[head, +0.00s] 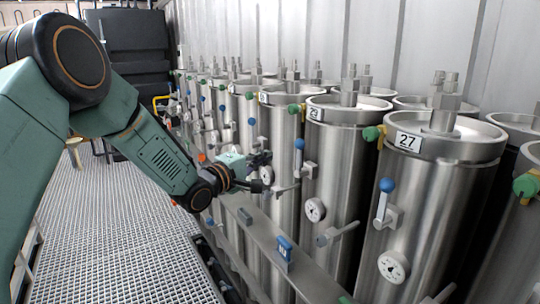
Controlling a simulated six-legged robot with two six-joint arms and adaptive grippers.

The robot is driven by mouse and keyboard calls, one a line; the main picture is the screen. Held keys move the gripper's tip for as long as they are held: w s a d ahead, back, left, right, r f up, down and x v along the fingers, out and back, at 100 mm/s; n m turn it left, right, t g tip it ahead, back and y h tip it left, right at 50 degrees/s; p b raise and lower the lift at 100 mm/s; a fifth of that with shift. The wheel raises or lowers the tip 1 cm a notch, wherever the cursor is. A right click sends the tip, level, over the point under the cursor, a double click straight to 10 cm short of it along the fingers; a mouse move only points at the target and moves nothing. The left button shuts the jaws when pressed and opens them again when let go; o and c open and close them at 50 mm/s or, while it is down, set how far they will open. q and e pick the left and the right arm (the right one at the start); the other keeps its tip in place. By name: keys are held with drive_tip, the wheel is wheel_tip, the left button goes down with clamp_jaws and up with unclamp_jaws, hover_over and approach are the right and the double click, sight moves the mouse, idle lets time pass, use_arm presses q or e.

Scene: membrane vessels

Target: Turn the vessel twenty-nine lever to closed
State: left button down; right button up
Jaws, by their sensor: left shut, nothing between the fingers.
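Vessel twenty-nine (342,170) is a steel cylinder with a white number plate (314,113) on its rim. Its lever (298,158) has a blue knob and a pale handle that stands upright at the vessel's left side. My left gripper (266,160) is shut and empty, a little to the left of this lever. It appears apart from the lever, though the depth between them is hard to judge. The gripper partly covers the vessel behind it. My right gripper is not in view.
Vessel 27 (430,210) stands nearer, with its own upright blue-knobbed lever (385,203). More vessels recede in a row at the left. A grey rail (262,238) with a blue tag (284,250) runs low in front.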

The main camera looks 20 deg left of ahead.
sight(299, 158)
use_arm(q)
drive_tip(key=w+d, duration=0.5)
drive_tip(key=shift+f+p, duration=0.2)
drive_tip(key=shift+p, duration=0.1)
idle(0.7)
drive_tip(key=shift+s+d+m, duration=0.15)
drive_tip(key=shift+d+m, duration=0.1)
drive_tip(key=shift+m, duration=0.15)
drive_tip(key=shift+b, duration=0.4)
